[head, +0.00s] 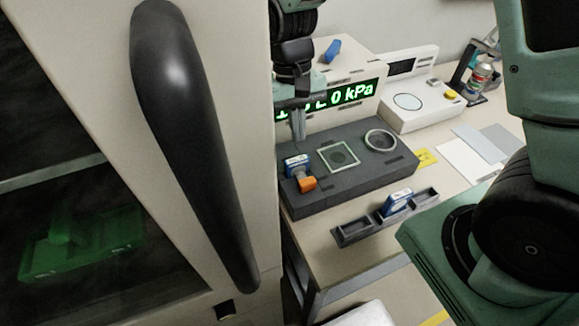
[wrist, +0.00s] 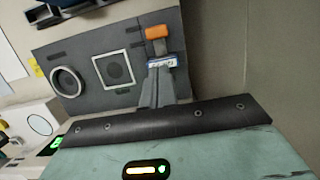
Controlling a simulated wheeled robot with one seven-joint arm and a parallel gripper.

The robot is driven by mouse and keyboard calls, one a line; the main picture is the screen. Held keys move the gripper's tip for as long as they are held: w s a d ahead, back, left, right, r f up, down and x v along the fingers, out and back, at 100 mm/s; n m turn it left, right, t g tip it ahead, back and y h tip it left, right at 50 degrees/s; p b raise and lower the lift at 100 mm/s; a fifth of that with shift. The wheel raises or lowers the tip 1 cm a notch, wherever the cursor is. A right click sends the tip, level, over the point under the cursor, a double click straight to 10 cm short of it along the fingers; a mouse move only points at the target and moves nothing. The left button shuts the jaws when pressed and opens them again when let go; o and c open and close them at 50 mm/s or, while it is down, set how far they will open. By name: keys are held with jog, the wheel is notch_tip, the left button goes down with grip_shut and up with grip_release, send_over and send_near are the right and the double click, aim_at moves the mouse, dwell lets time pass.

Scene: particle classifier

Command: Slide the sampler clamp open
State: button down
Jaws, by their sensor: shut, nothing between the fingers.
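The sampler clamp shows as a blue-and-white block (head: 297,164) with an orange knob (head: 307,184) at the left front of the dark grey station plate (head: 345,194). In the wrist view the blue-and-white block (wrist: 161,61) lies just beyond my fingertips, with the orange knob (wrist: 156,32) farther out. My gripper (head: 298,146) points down just above and behind the block. Its fingers are together and empty in the wrist view (wrist: 160,72). I cannot tell whether the fingertips touch the block.
The plate also bears a square frame (head: 338,157) and a round ring (head: 381,140). A pressure display (head: 345,95) stands behind it. A dark tray (head: 355,231) with a blue-and-white piece (head: 397,202) lies in front. A cabinet door with a black handle (head: 190,140) fills the left.

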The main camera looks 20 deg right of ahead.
aim_at(306, 179)
jog(key=shift+w, duration=0.1)
jog(key=p+x, duration=0.1)
jog(key=x, duration=0.9)
dwell(0.4)
jog(key=shift+s, duration=1.2)
jog(key=p+v, duration=0.9)
jog(key=v, duration=0.1)
jog(key=shift+w, duration=0.15)
